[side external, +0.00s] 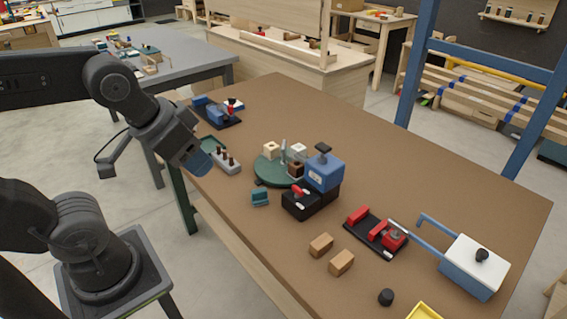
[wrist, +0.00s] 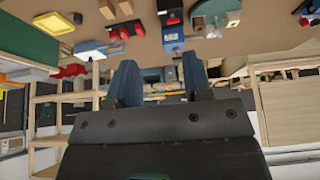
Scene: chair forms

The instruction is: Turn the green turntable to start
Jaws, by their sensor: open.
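The green turntable (side external: 268,172) is a flat round disc near the middle of the brown table. Several small blocks and a pale upright peg stand on it, among them a cream block (side external: 271,150), a white block (side external: 298,150) and a dark brown block (side external: 296,170). In the wrist view part of the turntable (wrist: 213,8) shows at the top right. My gripper (side external: 200,166) is to the left of the turntable, above the table's left edge and apart from it. In the wrist view my gripper (wrist: 160,80) has its two blue fingers spread with nothing between them.
A blue and black device with a red lever (side external: 323,172) stands right beside the turntable. A grey block with dark pegs (side external: 227,161) lies between my gripper and the turntable. A small teal piece (side external: 260,198) lies in front. The far right tabletop is clear.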

